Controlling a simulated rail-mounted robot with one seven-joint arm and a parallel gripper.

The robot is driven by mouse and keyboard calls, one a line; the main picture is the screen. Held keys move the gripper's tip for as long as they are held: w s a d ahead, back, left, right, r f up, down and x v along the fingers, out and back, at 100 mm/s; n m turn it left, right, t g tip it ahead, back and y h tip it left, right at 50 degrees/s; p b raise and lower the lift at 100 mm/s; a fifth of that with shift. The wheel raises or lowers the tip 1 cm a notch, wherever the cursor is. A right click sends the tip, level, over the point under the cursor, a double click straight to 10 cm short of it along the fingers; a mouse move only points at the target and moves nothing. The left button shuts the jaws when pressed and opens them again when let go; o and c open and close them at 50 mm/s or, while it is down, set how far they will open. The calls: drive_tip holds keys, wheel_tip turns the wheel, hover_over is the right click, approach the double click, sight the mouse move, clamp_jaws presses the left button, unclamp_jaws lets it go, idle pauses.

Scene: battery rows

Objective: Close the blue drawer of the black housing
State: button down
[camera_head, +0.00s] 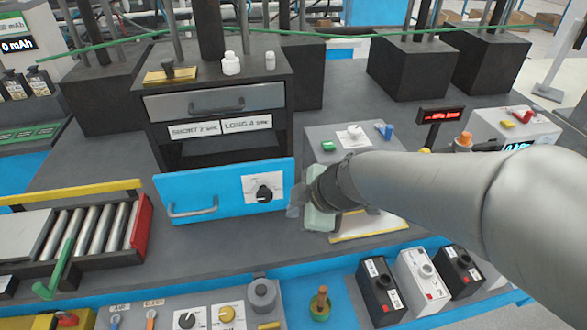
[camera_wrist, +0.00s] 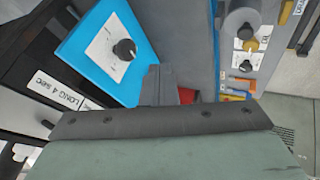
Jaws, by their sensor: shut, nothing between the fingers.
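The black housing (camera_head: 217,64) stands on the grey counter, with a grey upper drawer (camera_head: 215,103) that looks shut. Below it the blue drawer (camera_head: 226,203) stands out in front of the housing, with dark space behind its front. The blue front has a grey bar handle on its left and a black knob (camera_head: 264,193) on a white plate. In the wrist view the blue front (camera_wrist: 88,45) and knob (camera_wrist: 123,50) lie left of my fingers. My gripper (camera_head: 296,203) is shut and empty beside the drawer's right edge; contact is unclear. Its fingers (camera_wrist: 155,85) point at the counter.
Right of my gripper is a grey box (camera_head: 352,137) with coloured controls, partly hidden by my arm. A roller conveyor (camera_head: 90,232) with a red end lies left of the drawer. Control boxes line the counter's front. Some bare counter (camera_head: 225,240) shows before the drawer.

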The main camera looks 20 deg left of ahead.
drive_tip(key=w+a+f+p, duration=0.2)
drive_tip(key=w+a+f, duration=0.4)
drive_tip(key=a+f, duration=0.1)
drive_tip(key=shift+w+a+f+n, duration=0.25)
drive_tip(key=shift+a+f+n, duration=0.1)
drive_tip(key=shift+a, duration=0.1)
drive_tip(key=shift+w, duration=0.1)
